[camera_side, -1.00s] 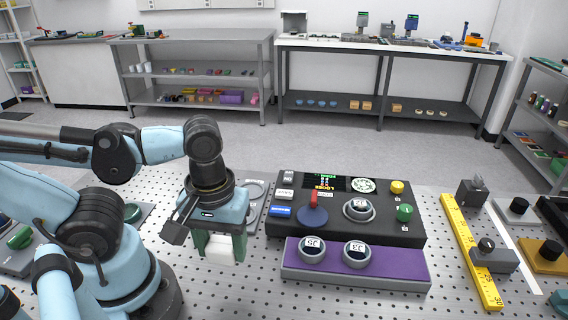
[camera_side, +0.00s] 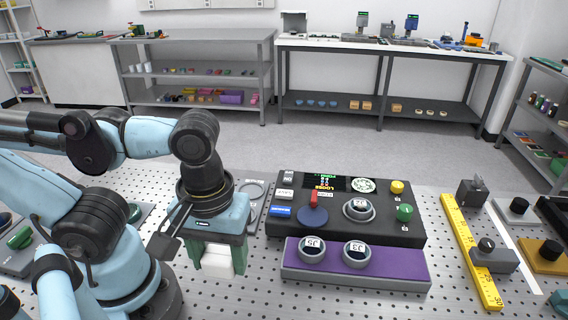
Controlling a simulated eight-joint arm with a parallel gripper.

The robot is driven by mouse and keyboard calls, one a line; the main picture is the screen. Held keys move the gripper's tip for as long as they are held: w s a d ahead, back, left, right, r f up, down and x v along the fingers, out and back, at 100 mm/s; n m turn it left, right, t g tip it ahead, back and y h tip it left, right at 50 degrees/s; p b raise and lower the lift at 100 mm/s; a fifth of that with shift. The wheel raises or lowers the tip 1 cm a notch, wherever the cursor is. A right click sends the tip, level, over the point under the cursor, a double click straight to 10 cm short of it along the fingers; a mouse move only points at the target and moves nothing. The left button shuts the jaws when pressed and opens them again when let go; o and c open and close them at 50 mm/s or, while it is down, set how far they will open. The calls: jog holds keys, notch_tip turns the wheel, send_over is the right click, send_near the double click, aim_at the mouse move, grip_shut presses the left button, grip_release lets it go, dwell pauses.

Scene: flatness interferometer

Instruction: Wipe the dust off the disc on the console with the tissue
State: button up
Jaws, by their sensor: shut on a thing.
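My gripper (camera_side: 217,262) is at the left of the console, pointing down over the perforated table. Its green fingers are shut on a white block-like tissue (camera_side: 222,259), which shows below and between them. The black console (camera_side: 340,236) stands to the right of my gripper, with a gap between them. A disc labelled J3 (camera_side: 359,206) sits in a round holder on the console's top. Dust on it is too small to make out.
A purple tray (camera_side: 400,272) in front of the console holds discs labelled J5 (camera_side: 312,246) and J3 (camera_side: 354,250). The console carries a red lever (camera_side: 313,198), a yellow knob (camera_side: 397,187) and a green knob (camera_side: 404,212). A yellow ruler (camera_side: 470,250) lies to the right.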

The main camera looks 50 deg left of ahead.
jog(key=w+r+n, duration=0.1)
jog(key=w, duration=0.1)
jog(key=w+d+r+n, duration=0.1)
jog(key=w+r, duration=0.1)
jog(key=w+d+r+n, duration=0.1)
jog(key=w+r+n, duration=0.1)
jog(key=shift+w+r, duration=0.1)
jog(key=shift+w, duration=0.3)
jog(key=shift+c, duration=0.3)
jog(key=n, duration=1.4)
send_over(350, 204)
jog(key=w+d, duration=0.3)
jog(key=w, duration=0.1)
jog(key=f, duration=0.2)
jog(key=shift+s+d+f, duration=0.1)
jog(key=shift+f, duration=1.2)
jog(key=shift+s+d+f, duration=0.1)
jog(key=shift+f, duration=1.15)
jog(key=shift+s+a+f, duration=0.2)
jog(key=shift+a+f, duration=0.05)
jog(key=shift+f, duration=0.35)
jog(key=shift+s+a+f, duration=0.2)
jog(key=shift+f, duration=0.35)
jog(key=shift+s+a+f, duration=0.1)
jog(key=shift+s+a, duration=1.15)
jog(key=shift+s, duration=0.2)
jog(key=shift+w+d, duration=1.75)
jog(key=shift+w, duration=0.2)
notch_tip(350, 204, up, 8)
